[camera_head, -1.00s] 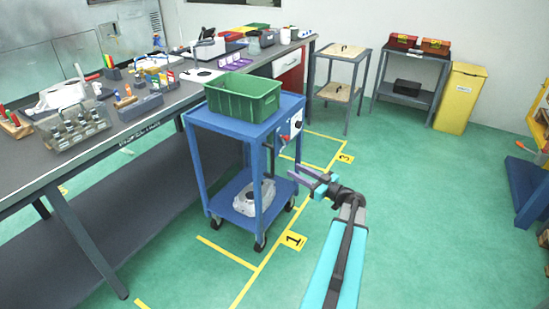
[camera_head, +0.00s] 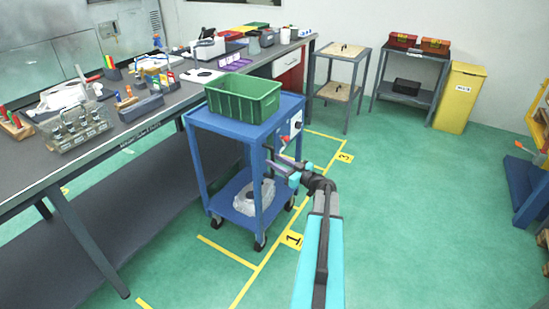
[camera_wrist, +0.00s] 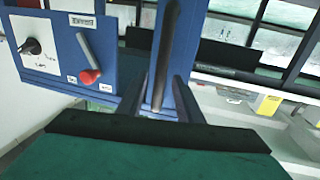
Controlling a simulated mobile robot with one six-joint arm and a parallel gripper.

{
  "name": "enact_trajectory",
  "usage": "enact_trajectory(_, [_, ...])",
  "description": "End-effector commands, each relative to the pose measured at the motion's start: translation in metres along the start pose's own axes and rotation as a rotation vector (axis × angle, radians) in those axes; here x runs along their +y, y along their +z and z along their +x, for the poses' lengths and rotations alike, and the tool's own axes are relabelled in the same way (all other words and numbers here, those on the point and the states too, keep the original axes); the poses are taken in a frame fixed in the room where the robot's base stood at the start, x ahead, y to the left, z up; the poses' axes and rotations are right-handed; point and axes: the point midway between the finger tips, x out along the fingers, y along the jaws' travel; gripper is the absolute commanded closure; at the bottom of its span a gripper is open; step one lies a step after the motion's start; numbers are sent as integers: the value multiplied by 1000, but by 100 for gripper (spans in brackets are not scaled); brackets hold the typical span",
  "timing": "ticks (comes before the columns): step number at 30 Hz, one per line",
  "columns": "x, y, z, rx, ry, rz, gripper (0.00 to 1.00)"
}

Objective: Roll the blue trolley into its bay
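The blue trolley (camera_head: 234,127) stands upright on the floor beside the workbench, with a green crate (camera_head: 243,98) on top and a pale bundle (camera_head: 252,197) on its lower shelf. Its right side carries a panel with a black knob and a red-tipped lever (camera_wrist: 90,75). A dark upright bar (camera_wrist: 165,50), apparently the trolley's handle, shows in the wrist view. My gripper (camera_head: 273,163) is at the trolley's right side. Its fingers (camera_wrist: 160,100) look open, one on each side of the bar, with gaps showing. The contact point is unclear in the head view.
Yellow floor lines mark bays, with plates 1 (camera_head: 291,239) and 3 (camera_head: 344,157); the trolley stands left of the long line. The workbench (camera_head: 130,140) is close on its left. A grey stand (camera_head: 340,62) and yellow bin (camera_head: 456,98) are behind.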

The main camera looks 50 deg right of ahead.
Motion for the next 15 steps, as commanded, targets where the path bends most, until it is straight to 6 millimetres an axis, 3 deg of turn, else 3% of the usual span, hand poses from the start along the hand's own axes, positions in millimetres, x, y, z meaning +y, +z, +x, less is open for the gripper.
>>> enact_trajectory(6, [0, 0, 20, 0, 0, -1, 68])
enact_trajectory(15, [0, 0, 24, 0, 1, 0, 68])
